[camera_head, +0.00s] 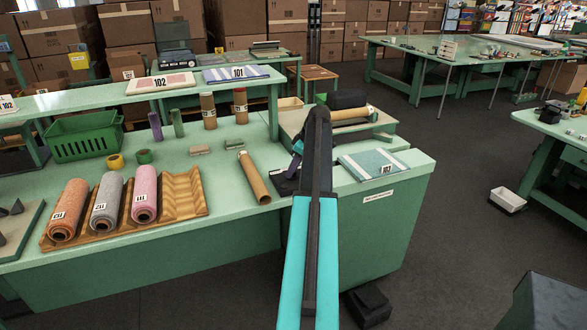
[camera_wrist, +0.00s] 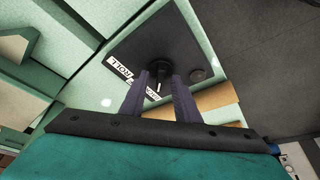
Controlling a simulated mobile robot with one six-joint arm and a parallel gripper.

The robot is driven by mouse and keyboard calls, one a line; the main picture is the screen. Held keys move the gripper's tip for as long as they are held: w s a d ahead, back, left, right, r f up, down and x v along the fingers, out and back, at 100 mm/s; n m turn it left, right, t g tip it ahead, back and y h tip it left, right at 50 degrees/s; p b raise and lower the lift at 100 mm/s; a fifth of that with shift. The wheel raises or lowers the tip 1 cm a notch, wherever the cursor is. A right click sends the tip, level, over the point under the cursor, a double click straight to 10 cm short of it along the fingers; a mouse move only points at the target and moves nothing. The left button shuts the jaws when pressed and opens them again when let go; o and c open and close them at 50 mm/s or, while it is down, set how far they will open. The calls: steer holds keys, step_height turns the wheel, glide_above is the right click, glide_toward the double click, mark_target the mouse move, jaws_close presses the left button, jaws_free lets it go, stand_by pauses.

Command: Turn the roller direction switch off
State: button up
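In the wrist view, the roller direction switch is a black rotary knob (camera_wrist: 159,72) with a white pointer line on a dark square panel (camera_wrist: 150,40). I cannot tell whether the fingertips touch the knob.
The green bench (camera_head: 230,225) carries rolls on a wooden cradle (camera_head: 182,195), a cardboard tube (camera_head: 254,178), a green basket (camera_head: 85,137) and a folded striped textile (camera_head: 372,165) right of my arm. A white bin (camera_head: 508,200) stands on the dark floor at right.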

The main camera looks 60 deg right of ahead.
steer(key=shift+c, duration=0.2)
jaws_close()
steer(key=shift+m, duration=0.4)
steer(key=m+h+b, duration=0.1)
steer(key=m, duration=0.2)
steer(key=shift+a, duration=0.2)
steer(key=shift+a+m+g+h, duration=0.15)
steer(key=shift+m+h, duration=0.4)
steer(key=shift+m, duration=0.7)
steer(key=shift+d+m+g+h, duration=0.15)
steer(key=shift+m+h, duration=0.4)
steer(key=shift+m, duration=0.7)
steer(key=shift+a, duration=0.1)
steer(key=shift+o, duration=0.2)
jaws_free()
